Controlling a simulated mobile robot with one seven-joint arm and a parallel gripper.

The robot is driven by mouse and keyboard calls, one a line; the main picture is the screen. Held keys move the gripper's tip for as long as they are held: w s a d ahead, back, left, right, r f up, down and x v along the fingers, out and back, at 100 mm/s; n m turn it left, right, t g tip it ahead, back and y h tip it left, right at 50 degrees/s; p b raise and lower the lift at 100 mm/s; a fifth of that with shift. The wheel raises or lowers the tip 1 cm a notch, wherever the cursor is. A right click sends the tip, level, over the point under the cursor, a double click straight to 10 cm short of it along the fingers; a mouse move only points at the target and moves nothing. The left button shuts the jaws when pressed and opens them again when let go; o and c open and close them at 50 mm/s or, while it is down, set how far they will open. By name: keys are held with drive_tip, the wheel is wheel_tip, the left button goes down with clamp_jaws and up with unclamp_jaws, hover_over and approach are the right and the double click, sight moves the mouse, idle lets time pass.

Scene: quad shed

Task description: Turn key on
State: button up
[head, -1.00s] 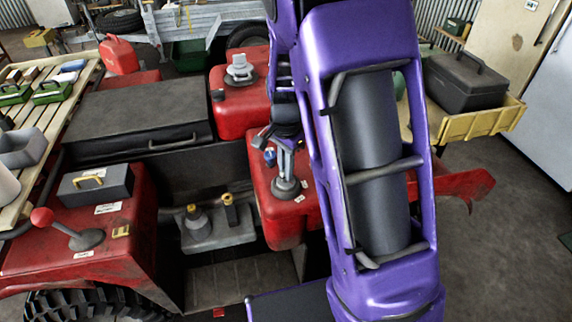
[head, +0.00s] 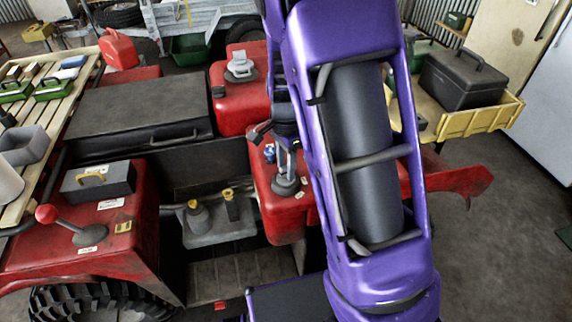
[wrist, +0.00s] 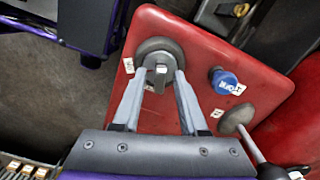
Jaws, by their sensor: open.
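The key switch is a round dark grey base (wrist: 155,51) with a small grey key (wrist: 159,77) standing on it, on the red panel (wrist: 188,40). In the head view the round base (head: 287,187) shows on the red body beside my purple arm. My gripper (wrist: 160,76) is open, with one finger on each side of the key and the tips close over the base. I cannot tell whether the fingers touch the key. The gripper (head: 286,176) also shows in the head view, pointing down at the base. Small white labels stand around the switch.
A blue knob (wrist: 225,82) and a grey lever base (wrist: 237,119) sit close to the right of my fingers in the wrist view. A red-knobbed lever (head: 75,228) and a small grey box (head: 98,181) stand on the left red fender. A yellow trailer (head: 470,113) stands at right.

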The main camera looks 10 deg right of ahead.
drive_tip(key=shift+r+p, duration=1.3)
drive_tip(key=shift+r, duration=2.7)
